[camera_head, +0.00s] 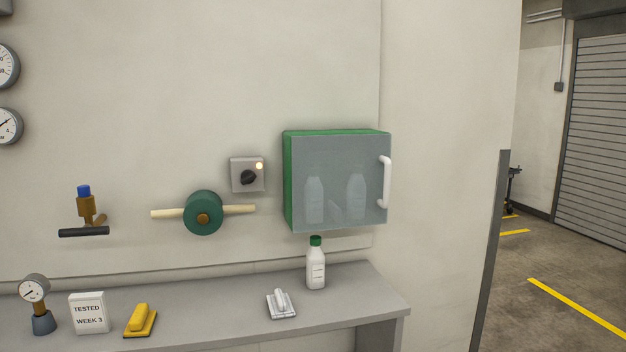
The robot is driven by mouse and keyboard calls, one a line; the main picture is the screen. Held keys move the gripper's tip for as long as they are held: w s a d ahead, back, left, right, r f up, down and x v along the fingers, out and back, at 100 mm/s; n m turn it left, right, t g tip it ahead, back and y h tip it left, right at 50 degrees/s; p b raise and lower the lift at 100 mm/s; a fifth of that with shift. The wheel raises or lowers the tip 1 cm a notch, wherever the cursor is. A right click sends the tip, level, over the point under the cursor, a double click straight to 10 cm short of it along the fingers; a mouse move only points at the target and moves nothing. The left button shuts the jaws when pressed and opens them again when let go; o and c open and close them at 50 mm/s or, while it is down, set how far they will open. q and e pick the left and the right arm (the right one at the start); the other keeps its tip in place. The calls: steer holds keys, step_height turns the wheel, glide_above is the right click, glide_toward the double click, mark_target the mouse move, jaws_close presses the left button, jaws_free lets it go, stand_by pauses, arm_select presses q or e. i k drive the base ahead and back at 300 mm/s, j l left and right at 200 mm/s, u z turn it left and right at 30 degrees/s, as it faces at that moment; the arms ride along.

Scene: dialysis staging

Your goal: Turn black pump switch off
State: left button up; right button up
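The black pump switch (248,178) is a dark rotary knob on a small grey box (238,164) fixed to the wall, near the middle of the head view. The knob looks tilted, with one end toward the upper right. Neither of my grippers shows in the head view.
A green cabinet (287,182) with a clear door and white handle hangs right of the switch. A green valve (203,213) with a cream bar sits lower left. Below, a grey bench (225,320) holds a white bottle (316,268), a yellow block (140,320) and a sign.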

mark_target(248, 177)
steer(key=i+z, duration=0.35)
steer(key=i+j+z, duration=0.2)
steer(key=i+z, duration=0.15)
steer(key=i, duration=0.15)
